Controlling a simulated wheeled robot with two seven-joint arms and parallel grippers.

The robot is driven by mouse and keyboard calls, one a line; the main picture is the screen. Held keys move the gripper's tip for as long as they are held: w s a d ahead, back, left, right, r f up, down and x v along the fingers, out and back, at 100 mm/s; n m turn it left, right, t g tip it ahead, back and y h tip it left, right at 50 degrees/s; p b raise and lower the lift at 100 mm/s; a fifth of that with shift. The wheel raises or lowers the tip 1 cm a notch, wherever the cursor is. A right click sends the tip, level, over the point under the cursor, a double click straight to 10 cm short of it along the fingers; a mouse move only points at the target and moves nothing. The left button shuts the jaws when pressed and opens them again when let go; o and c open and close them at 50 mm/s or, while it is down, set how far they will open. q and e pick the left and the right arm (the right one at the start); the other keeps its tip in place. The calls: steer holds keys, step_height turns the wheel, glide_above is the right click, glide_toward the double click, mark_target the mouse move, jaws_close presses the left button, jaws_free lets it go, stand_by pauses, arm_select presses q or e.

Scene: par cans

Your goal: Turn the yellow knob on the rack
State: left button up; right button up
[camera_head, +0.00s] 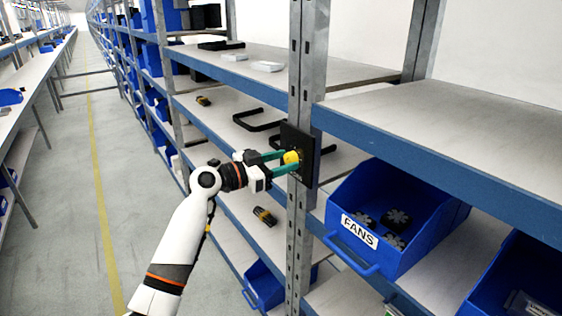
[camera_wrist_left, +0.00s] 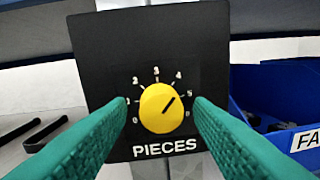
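The yellow knob (camera_head: 291,157) sits on a black panel (camera_head: 299,140) fixed to a grey rack upright. In the left wrist view the knob (camera_wrist_left: 156,110) is ringed by printed numbers, with the word PIECES below. Its dark pointer line slants up and right, roughly between the 4 and 5 marks. My left gripper (camera_head: 280,162) reaches the panel from the left. Its green fingers stand one on each side of the knob, with a visible gap on both sides in the wrist view. I cannot tell how far the tips are from the panel. My right gripper is not in view.
A blue bin labelled FANS (camera_head: 391,217) sits on the shelf right of the upright. Blue shelf edges (camera_head: 400,150) run beside the panel. Black handle-like parts (camera_head: 258,122) lie on the shelf behind. The aisle floor (camera_head: 75,220) at left is clear.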

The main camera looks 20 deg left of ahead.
arm_select(q)
steer(key=c, duration=0.8)
steer(key=shift+n, duration=0.4)
steer(key=shift+n+b, duration=0.4)
steer(key=shift+n, duration=0.5)
steer(key=n, duration=0.3)
steer(key=shift+n, duration=0.4)
steer(key=n+p, duration=0.1)
steer(key=n, duration=0.3)
steer(key=shift+n+t, duration=0.3)
steer(key=shift+n, duration=0.1)
steer(key=n+p, duration=0.2)
steer(key=n, duration=0.3)
steer(key=shift+p, duration=0.3)
